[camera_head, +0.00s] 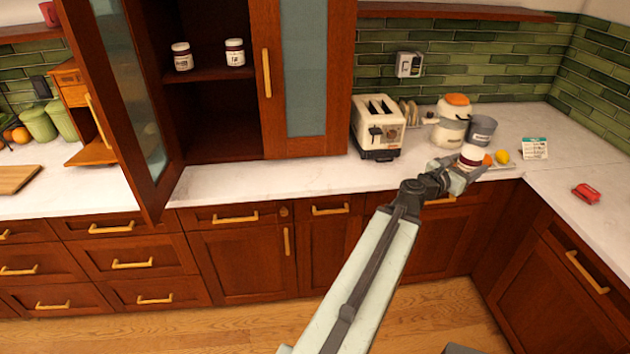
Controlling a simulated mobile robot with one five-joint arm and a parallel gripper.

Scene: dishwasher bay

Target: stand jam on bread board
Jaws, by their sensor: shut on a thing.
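My gripper (464,169) is at the end of my outstretched arm, over the right part of the counter. It is shut on a jam jar (472,155) with a white lid and dark contents. The jar looks upright, beside a grey container. Its base is partly hidden by my gripper, so I cannot tell whether it touches anything below. A wooden board (14,179), likely the bread board, lies on the counter at the far left, cut off by the picture edge. My gripper is far to the right of it.
Two similar jars (182,57) (234,53) stand in the open cupboard. Its left door (125,100) juts out over the counter. A toaster (379,124), white canister (451,122), grey container (481,130), lemon (502,156) and red object (586,193) sit on the counter (260,178).

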